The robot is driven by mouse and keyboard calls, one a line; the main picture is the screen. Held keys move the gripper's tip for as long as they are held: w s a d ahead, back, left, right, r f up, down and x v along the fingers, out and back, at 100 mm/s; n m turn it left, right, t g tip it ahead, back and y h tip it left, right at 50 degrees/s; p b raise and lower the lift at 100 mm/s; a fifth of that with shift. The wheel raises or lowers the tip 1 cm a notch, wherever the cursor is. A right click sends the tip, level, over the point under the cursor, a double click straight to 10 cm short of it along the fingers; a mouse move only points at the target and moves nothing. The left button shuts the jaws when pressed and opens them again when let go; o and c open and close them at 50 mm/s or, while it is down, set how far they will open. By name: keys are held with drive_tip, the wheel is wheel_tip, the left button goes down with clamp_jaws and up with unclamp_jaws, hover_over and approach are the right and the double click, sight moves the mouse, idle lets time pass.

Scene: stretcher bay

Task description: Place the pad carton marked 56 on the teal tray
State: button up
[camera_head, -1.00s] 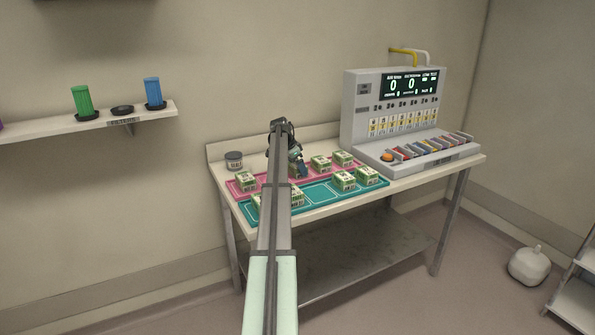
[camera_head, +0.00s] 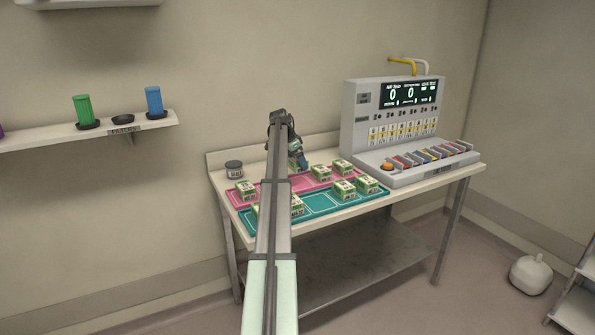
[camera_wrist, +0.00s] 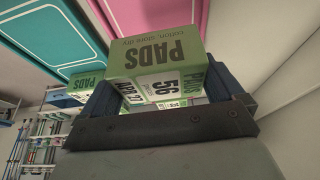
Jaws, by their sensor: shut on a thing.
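My gripper (camera_wrist: 165,88) is shut on the pad carton marked 56 (camera_wrist: 155,50), a green and white box with "PADS" on it, as the wrist view shows. In the head view my gripper (camera_head: 297,158) is raised over the back of the pink tray, and my arm partly hides this area. The teal tray (camera_head: 322,203) lies along the table's front edge, in front of the pink tray. It bears cartons at its right end (camera_head: 343,190) and others partly hidden behind my arm at its left. Its middle shows bare compartments.
The pink tray (camera_head: 308,186) holds a carton at its left (camera_head: 246,190) and two towards its right (camera_head: 320,173). A grey tin (camera_head: 234,169) stands at the table's back left. A console with a display (camera_head: 400,110) fills the table's right side.

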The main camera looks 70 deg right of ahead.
drive_tip(key=r, duration=0.2)
drive_tip(key=shift+s+d+r, duration=0.1)
drive_tip(key=shift+s+r, duration=0.2)
drive_tip(key=s, duration=0.1)
drive_tip(key=s+r, duration=0.1)
drive_tip(key=shift+s+d+r, duration=0.1)
drive_tip(key=shift+s+r, duration=0.05)
drive_tip(key=shift+s, duration=0.2)
drive_tip(key=s+a+f, duration=0.1)
drive_tip(key=s+a, duration=0.8)
drive_tip(key=a, duration=0.4)
drive_tip(key=shift+d+f, duration=0.1)
drive_tip(key=shift+f, duration=4.65)
drive_tip(key=shift+f, duration=0.15)
drive_tip(key=o, duration=0.9)
